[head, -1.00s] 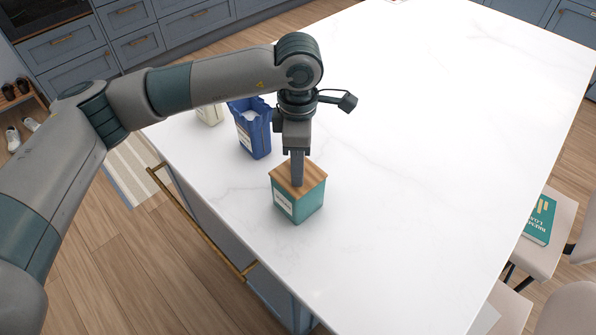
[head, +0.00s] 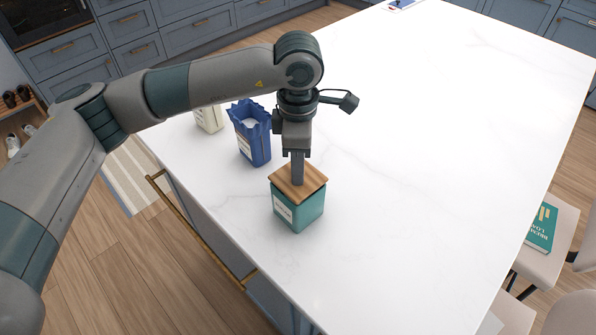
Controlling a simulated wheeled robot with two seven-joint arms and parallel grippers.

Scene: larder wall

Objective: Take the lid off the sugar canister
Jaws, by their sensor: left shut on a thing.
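A teal square canister (head: 298,212) with a white label stands on the white counter near its left edge. The label is too small to read. Its square wooden lid (head: 312,183) is over the top, and its edges overhang the body. A thin dark line shows under the lid's edge, so it looks slightly raised, but the gap is hard to judge. My left gripper (head: 298,182) points straight down at the lid's middle and is shut on the lid. Its fingertips hide the part they grip. My right gripper is not in view.
A blue open-topped bag (head: 252,140) stands behind the canister, with a cream container (head: 209,118) farther left, partly behind my arm. The white counter (head: 430,170) is clear to the right. A teal book (head: 541,228) lies on a chair at the right.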

